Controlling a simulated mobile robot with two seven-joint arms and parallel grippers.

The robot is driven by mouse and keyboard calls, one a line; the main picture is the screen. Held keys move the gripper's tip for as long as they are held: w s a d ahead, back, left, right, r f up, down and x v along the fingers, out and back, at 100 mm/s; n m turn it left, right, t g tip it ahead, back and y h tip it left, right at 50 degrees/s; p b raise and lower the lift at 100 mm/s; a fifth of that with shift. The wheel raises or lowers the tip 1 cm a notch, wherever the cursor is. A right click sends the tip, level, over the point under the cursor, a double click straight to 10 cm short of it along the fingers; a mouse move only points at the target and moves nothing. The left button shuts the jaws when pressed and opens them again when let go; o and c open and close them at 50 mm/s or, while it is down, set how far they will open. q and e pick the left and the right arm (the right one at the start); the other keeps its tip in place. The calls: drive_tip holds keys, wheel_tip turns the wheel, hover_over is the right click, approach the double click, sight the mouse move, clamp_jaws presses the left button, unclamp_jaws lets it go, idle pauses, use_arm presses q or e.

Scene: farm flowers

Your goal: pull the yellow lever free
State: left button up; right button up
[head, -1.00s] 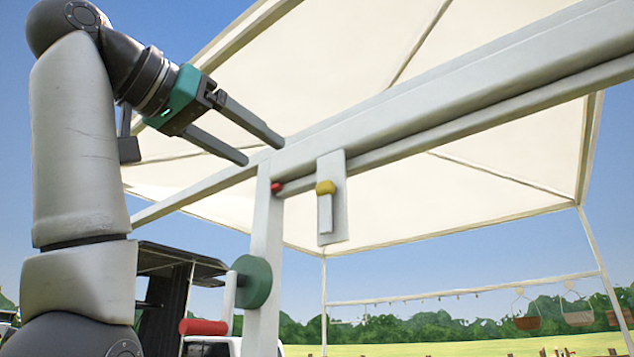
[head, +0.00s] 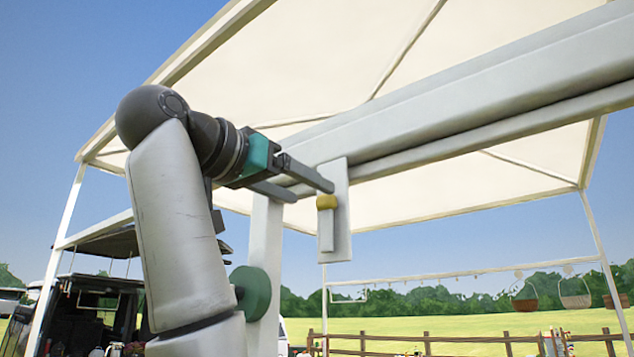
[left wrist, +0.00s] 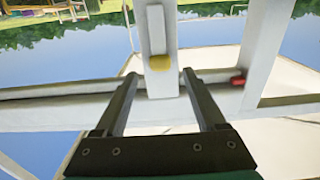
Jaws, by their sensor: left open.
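The lever's yellow knob (head: 327,202) sits on a pale grey upright plate (head: 340,235) fixed to the white beam. Below the knob runs a short pale bar. My left gripper (head: 314,193) is open and empty, with its fingers pointing right, close to the knob's left. In the left wrist view, the yellow knob (left wrist: 160,62) shows just past the fingertips, between the two fingers in the picture. The plate (left wrist: 157,25) hangs there upside down. I cannot tell whether a finger touches the knob. My right gripper is not in view.
The white beam (head: 480,110) slants up to the right under a cream canopy (head: 300,70). A white post (head: 265,235) with a green disc (head: 252,290) stands left of the plate. A red knob (left wrist: 238,80) shows beside the post in the wrist view. Open air lies right of the plate.

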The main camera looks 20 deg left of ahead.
sight(322, 199)
use_arm(q)
drive_tip(key=shift+p+x, duration=0.45)
drive_tip(key=shift+x, duration=1.6)
drive_tip(key=shift+c, duration=0.4)
clamp_jaws()
